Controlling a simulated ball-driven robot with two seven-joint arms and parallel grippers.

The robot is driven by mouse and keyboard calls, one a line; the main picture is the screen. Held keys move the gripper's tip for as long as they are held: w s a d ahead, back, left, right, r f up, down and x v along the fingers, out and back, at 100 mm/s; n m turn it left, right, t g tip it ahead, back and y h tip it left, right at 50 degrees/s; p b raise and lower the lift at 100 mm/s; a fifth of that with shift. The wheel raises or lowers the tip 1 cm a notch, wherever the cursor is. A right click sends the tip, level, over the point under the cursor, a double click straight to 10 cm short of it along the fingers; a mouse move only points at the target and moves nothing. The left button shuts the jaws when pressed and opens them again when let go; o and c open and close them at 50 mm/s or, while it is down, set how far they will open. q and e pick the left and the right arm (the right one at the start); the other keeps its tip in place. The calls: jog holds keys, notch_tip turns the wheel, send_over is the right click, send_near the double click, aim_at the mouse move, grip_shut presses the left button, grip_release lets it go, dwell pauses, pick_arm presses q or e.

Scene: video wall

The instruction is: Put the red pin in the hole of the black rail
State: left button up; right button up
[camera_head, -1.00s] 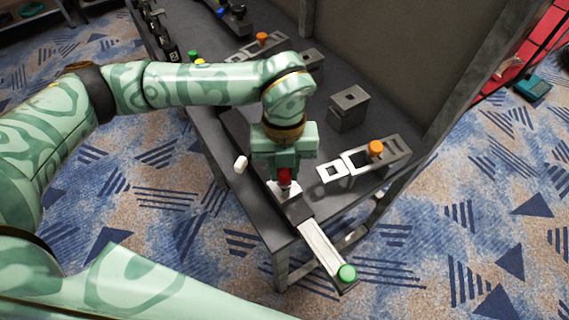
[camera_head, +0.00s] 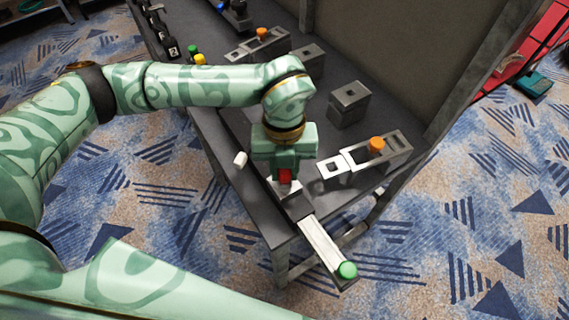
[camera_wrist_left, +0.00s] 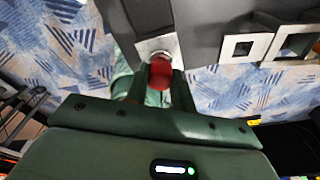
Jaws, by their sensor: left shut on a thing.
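The red pin (camera_head: 286,175) is held between the fingers of my left gripper (camera_head: 285,170). In the left wrist view the pin (camera_wrist_left: 160,73) shows as a red head between the two fingers (camera_wrist_left: 159,88), right against or just over a pale metal plate (camera_wrist_left: 157,44). The black rail (camera_head: 297,208) lies at the table's near corner under my gripper. A pale bar (camera_head: 320,244) with a green knob (camera_head: 347,271) sticks out from its end past the table edge. The hole is hidden, so I cannot tell whether the pin's tip is in it.
To the right stands a grey rail with an orange knob (camera_head: 376,145) and a pale plate with a square opening (camera_head: 333,167). A grey block (camera_head: 348,104) stands behind. A small white piece (camera_head: 240,159) lies left of my gripper. A tall grey panel (camera_head: 400,50) closes the table's back.

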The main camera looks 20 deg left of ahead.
pick_arm(q)
jog(key=o, duration=1.6)
jog(key=shift+c, duration=0.2)
notch_tip(320, 180, up, 7)
jog(key=p, duration=0.6)
pick_arm(e)
jog(key=shift+t, duration=0.3)
jog(key=r, duration=0.1)
jog(key=w+r, duration=0.1)
jog(key=r, duration=0.1)
jog(key=w+r, duration=0.1)
jog(key=r, duration=0.1)
jog(key=shift+r, duration=0.25)
pick_arm(q)
jog(key=shift+f, duration=0.1)
